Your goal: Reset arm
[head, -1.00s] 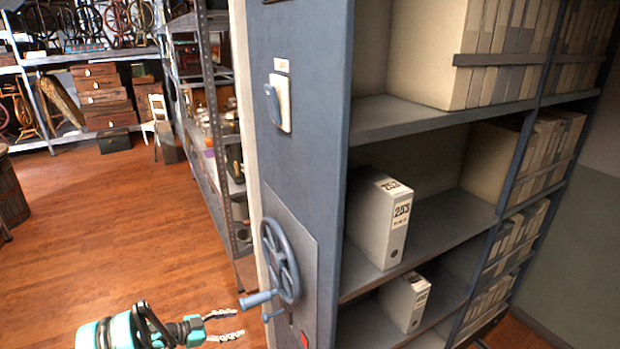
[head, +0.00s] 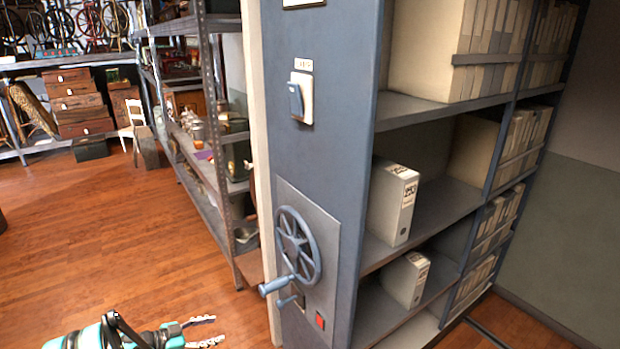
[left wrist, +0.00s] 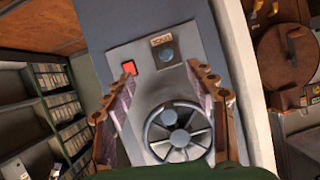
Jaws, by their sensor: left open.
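My left gripper (head: 207,331) is at the bottom of the head view, open and empty, to the left of the shelving unit's blue-grey end panel (head: 318,150) and apart from its crank wheel. In the left wrist view its two fingers (left wrist: 163,105) are spread, with the panel's control plate (left wrist: 188,38) and spoked wheel (left wrist: 180,132) seen between and beyond them. My right gripper is not in view.
The crank wheel (head: 298,247) with its handle sticks out from the panel, above a red button (head: 319,320). White file boxes (head: 392,203) stand on the shelves. A metal rack (head: 215,140) stands behind. The wooden floor (head: 110,230) at left is clear.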

